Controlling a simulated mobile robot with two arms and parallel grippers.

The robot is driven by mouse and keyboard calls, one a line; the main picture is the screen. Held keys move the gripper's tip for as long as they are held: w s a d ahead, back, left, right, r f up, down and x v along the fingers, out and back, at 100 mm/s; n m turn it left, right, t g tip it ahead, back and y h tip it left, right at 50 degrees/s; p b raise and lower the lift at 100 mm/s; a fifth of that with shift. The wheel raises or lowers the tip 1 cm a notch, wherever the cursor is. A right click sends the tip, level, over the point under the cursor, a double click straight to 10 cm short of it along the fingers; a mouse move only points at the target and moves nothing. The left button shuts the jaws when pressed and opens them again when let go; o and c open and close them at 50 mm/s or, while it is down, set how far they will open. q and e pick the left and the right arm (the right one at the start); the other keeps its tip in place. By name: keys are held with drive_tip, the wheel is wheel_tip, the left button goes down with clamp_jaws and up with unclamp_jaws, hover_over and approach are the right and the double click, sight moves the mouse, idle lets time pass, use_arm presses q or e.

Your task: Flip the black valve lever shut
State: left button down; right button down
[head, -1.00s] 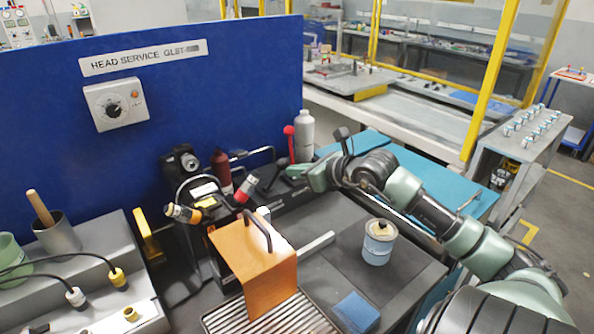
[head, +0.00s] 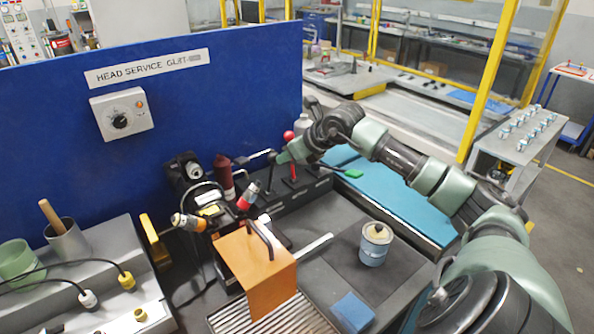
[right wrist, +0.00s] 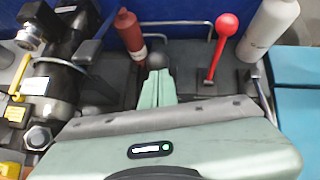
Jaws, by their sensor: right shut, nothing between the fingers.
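The black valve lever shows as a round black knob (head: 272,157) at the back of the dark bench, left of a lever with a red knob (head: 289,136). In the right wrist view the black knob (right wrist: 157,60) stands just beyond my fingertips. My right gripper (head: 281,158) reaches in from the right, shut and empty. Its pale green fingers (right wrist: 157,85) are together at the knob; whether they touch it I cannot tell. The lever's shaft is mostly hidden behind the fingers. My left gripper is not in view.
The red-knobbed lever (right wrist: 228,25) stands upright close by on the right, beside a white bottle (right wrist: 270,30). A dark red bottle (right wrist: 130,33) stands at the left. An orange cover (head: 255,270) and a tin (head: 375,243) are nearer. A blue panel (head: 200,110) rises behind.

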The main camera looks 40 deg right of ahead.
drive_tip(key=shift+w+r+p, duration=0.35)
drive_tip(key=shift+w+r, duration=0.25)
drive_tip(key=shift+w+g, duration=0.3)
drive_tip(key=shift+w+d+r+p, duration=0.1)
drive_tip(key=shift+w+p, duration=0.55)
drive_tip(key=shift+w, duration=0.15)
drive_tip(key=shift+w+d+r, duration=0.15)
drive_tip(key=shift+w, duration=1)
drive_tip(key=shift+w+d+r, duration=0.15)
drive_tip(key=shift+w, duration=0.95)
